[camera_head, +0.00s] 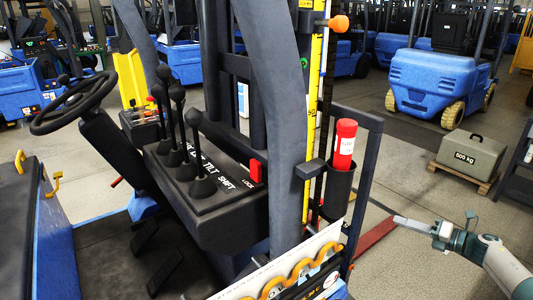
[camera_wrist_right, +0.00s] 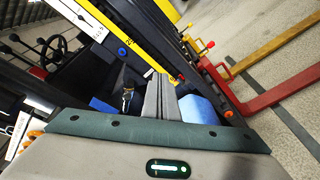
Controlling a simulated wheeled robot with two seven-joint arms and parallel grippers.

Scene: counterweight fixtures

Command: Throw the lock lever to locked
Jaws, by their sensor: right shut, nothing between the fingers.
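The red lock lever (camera_head: 256,172) stands roughly upright at the right end of the black lever console (camera_head: 215,210) in the head view. White letters reading LOCK are printed beside it. Several black-knobbed levers (camera_head: 200,150) stand to its left, near the words TILT and SHIFT. My right gripper (camera_head: 398,219) is shut and empty. It is well to the right of the console, beyond the mast and apart from the lever. In the right wrist view its fingers (camera_wrist_right: 162,98) lie side by side. I cannot make out the lock lever clearly there. My left gripper is not in view.
The dark mast post (camera_head: 283,130) and yellow scale (camera_head: 315,90) stand between my right gripper and the console. A red cylinder (camera_head: 345,145) sits in a black holder beside them. A grey 500 kg block (camera_head: 468,158) rests on a pallet at right. Floor around my gripper is mostly clear.

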